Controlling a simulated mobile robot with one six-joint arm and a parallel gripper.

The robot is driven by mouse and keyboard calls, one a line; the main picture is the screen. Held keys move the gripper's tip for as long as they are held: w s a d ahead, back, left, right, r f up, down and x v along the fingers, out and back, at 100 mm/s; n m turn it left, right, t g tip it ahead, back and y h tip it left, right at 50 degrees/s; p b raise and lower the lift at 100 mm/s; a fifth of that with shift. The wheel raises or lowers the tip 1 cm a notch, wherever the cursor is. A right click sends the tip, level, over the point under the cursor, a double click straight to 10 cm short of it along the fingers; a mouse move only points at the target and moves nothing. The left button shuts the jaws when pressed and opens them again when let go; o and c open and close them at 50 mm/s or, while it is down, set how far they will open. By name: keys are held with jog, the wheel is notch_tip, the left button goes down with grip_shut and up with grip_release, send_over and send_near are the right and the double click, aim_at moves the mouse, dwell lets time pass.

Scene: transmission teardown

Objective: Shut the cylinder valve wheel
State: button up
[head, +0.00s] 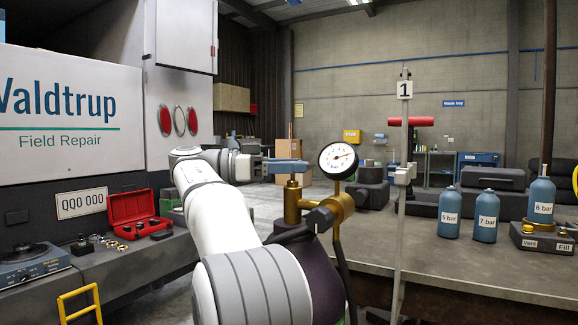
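A dark purple gas cylinder (318,272) stands behind my arm, with a brass valve body (293,203) on top. A round white pressure gauge (338,159) is fitted to the brass regulator (342,207) at its right. A black knob (320,218) sits at the front of the fittings. I cannot tell for sure which part is the valve wheel; it may be hidden at the top of the brass stem. My gripper (290,167), with blue fingers, lies level just above that stem and left of the gauge. Whether the fingers are apart or closed on something does not show.
Blue bottles (486,216) stand on the bench (470,262) at the right. A red case (134,214) lies open on the left ledge. A dark hose (345,265) hangs below the regulator.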

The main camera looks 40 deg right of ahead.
jog(key=shift+o, duration=0.7)
jog(key=shift+f, duration=0.1)
jog(key=shift+w+a+f+b, duration=0.2)
jog(key=shift+w+a+b, duration=0.15)
jog(key=shift+b, duration=0.8)
jog(key=b+v, duration=0.1)
jog(key=b, duration=0.2)
jog(key=shift+w+a+f+b, duration=0.15)
jog(key=shift+a+f+b, duration=0.05)
jog(key=shift+a+b, duration=0.15)
jog(key=shift+r+b+v, duration=0.25)
jog(key=shift+b+v, duration=0.25)
jog(key=shift+v, duration=0.75)
jog(key=shift+r+b+v, duration=0.2)
jog(key=shift+b+v, duration=0.3)
jog(key=shift+v, duration=0.75)
jog(key=shift+r, duration=0.1)
